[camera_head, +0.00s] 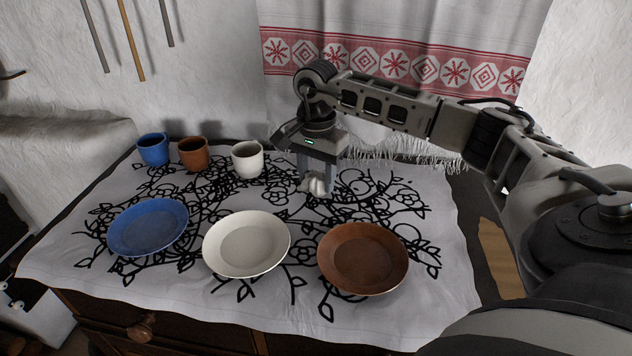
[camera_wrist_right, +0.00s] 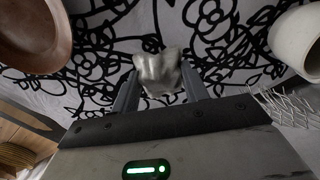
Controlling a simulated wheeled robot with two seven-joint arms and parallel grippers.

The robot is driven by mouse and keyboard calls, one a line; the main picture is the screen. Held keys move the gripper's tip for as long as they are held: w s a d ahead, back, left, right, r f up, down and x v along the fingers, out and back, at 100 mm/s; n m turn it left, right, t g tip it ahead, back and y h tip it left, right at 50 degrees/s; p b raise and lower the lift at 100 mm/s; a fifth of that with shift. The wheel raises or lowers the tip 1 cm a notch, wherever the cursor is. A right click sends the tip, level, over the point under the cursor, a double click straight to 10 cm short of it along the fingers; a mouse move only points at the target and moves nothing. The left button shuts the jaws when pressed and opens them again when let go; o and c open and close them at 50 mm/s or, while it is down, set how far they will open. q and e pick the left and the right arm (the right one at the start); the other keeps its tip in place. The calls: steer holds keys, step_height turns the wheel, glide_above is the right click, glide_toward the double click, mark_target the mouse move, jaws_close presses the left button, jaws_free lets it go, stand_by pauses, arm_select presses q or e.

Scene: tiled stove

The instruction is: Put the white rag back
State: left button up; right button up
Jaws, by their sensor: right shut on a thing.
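The white rag (camera_head: 316,184) is a small crumpled bundle between the fingers of my right gripper (camera_head: 317,180). In the right wrist view the rag (camera_wrist_right: 158,72) sits between the two fingertips of the gripper (camera_wrist_right: 160,88), which is shut on it. The gripper points down over the patterned cloth, behind the white and brown plates. I cannot tell whether the rag touches the cloth. My left gripper is in neither view.
A blue plate (camera_head: 148,227), white plate (camera_head: 246,244) and brown plate (camera_head: 363,258) line the front of the cloth-covered table (camera_head: 200,305). A blue mug (camera_head: 153,149), brown mug (camera_head: 194,154) and white mug (camera_head: 247,159) stand behind. A red-patterned curtain (camera_head: 440,75) hangs at the back.

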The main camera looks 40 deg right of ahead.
mark_target(316, 174)
steer(key=shift+a+f, duration=0.1)
steer(key=shift+f, duration=1.05)
steer(key=shift+f, duration=0.15)
steer(key=o, duration=1)
step_height(316, 174, up, 12)
steer(key=shift+r+b, duration=0.2)
steer(key=shift+b, duration=0.15)
steer(key=shift+s, duration=0.1)
